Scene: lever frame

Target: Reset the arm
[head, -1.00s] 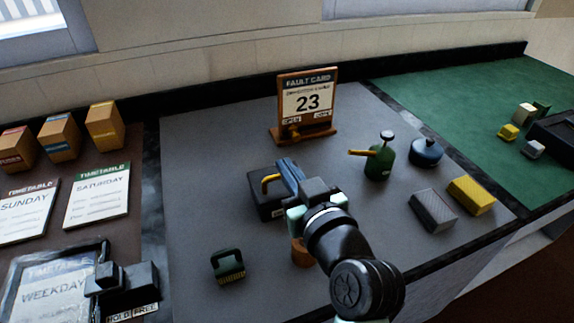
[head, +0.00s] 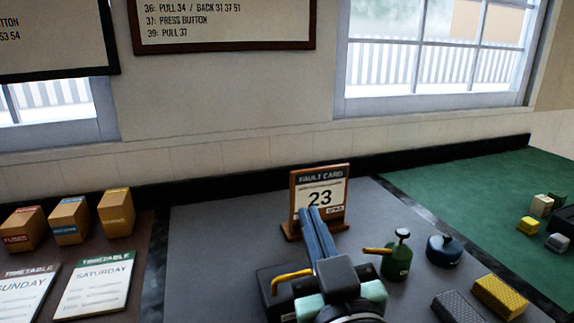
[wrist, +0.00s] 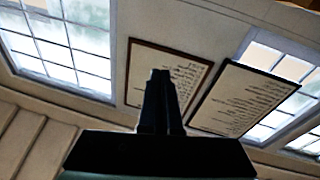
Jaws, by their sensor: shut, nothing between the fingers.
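My gripper (head: 315,211) is shut and empty. Its two fingers lie together and point up and away, with the tips overlapping the lower part of the fault card (head: 320,190) in the head view. In the wrist view my gripper (wrist: 160,74) points toward the upper wall, with nothing at its tips. A dark box with a yellow handle (head: 288,278) stands on the grey mat behind and left of my gripper, partly hidden by it. No lever frame shows clearly.
A green oil can (head: 396,262), a dark blue round tin (head: 444,250), a grey block (head: 458,306) and a yellow block (head: 499,297) stand to the right. Small boxes (head: 70,222) and timetable cards (head: 95,287) are at left. Framed boards (head: 222,25) hang on the wall.

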